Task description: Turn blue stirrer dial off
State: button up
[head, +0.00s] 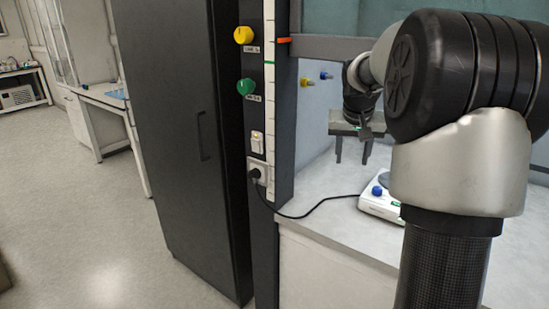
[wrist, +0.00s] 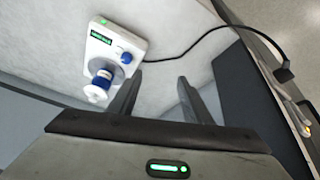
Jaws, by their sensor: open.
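The white stirrer (head: 381,207) stands on the pale worktop, partly hidden behind my arm in the head view. Its blue dial (head: 377,190) is at the near left corner. In the wrist view the stirrer (wrist: 117,45) is at the upper left, with a lit green display (wrist: 101,38) and the blue dial (wrist: 126,57). My gripper (head: 352,161) is open and empty, pointing down above the worktop. In the wrist view its fingers (wrist: 158,82) are right of and below the dial, apart from it.
A blue-and-white round piece (wrist: 101,85) is beside the dial in the wrist view. A black cable (head: 310,212) runs across the worktop to a socket (head: 259,172) on the dark post. A dark cabinet (head: 180,130) stands at the left. The worktop (head: 325,225) left of the stirrer is otherwise clear.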

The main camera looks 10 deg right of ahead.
jog(key=m, duration=0.2)
send_near(378, 188)
jog(key=shift+g, duration=0.4)
jog(key=x, duration=0.2)
jog(key=b+x, duration=0.1)
jog(key=x, duration=0.5)
jog(key=shift+w, duration=0.35)
jog(key=c, duration=1.1)
jog(key=shift+o, duration=0.2)
